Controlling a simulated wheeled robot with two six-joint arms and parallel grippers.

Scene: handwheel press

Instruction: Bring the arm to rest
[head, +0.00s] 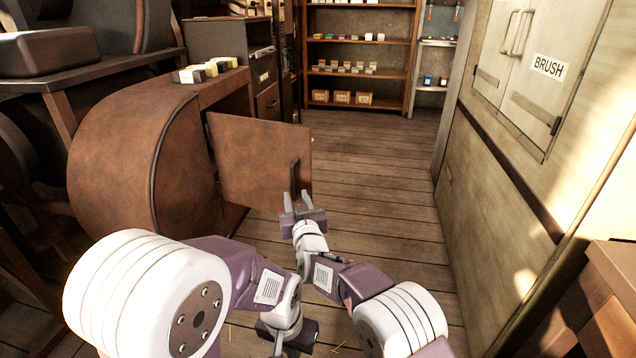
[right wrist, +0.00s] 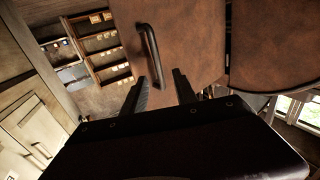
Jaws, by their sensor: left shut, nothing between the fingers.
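My right gripper (head: 297,201) is open in the head view, just below the dark bar handle (head: 294,174) of a brown cabinet door (head: 250,158) that stands open. In the right wrist view its two fingers (right wrist: 160,84) are spread apart with nothing held. The handle (right wrist: 149,52) shows ahead of them, its lower end between the fingertips in the picture; I cannot tell the exact gap. My left gripper (head: 288,338) is low at the bottom of the head view, shut and empty, pointing down over the floor and partly cut off by the frame edge.
The curved brown cabinet (head: 115,150) stands at left, with small boxes (head: 205,70) on top. Pale cupboards labelled BRUSH (head: 549,66) line the right wall. A wooden bench (head: 610,300) is at lower right. Shelves (head: 360,50) stand at the back. The plank floor (head: 385,180) between is clear.

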